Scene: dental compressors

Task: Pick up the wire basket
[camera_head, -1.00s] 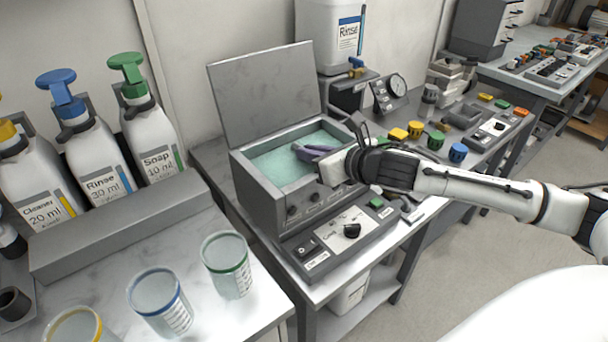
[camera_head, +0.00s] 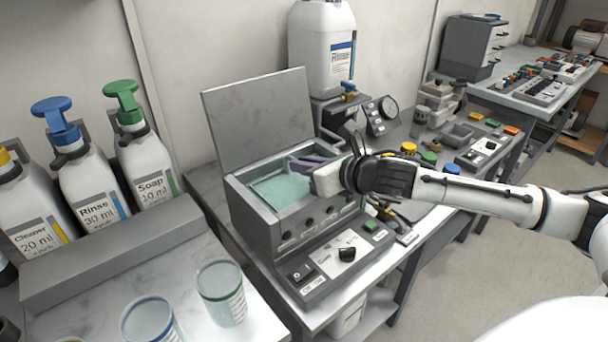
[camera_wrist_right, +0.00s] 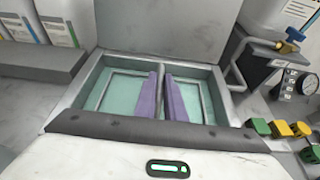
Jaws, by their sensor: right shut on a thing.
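The wire basket (camera_wrist_right: 203,100) is a thin grey wire frame inside the open grey tank (camera_head: 262,225), which holds pale green liquid. In the right wrist view, its outline shows on both sides of my right gripper (camera_wrist_right: 161,90). The two purple fingers are shut on a thin upright grey part of the basket between them. In the head view, the right gripper (camera_head: 308,163) reaches over the tank's right side, with its fingers above the liquid. How far the basket is out of the liquid is hard to tell. My left gripper is not in view.
The tank's raised lid (camera_head: 260,120) stands behind it. A control panel (camera_head: 335,262) lies in front. Pump bottles (camera_head: 150,170) and clear cups (camera_head: 220,290) are at the left. A gauge (camera_head: 382,115) and coloured knobs (camera_head: 408,148) are to the right.

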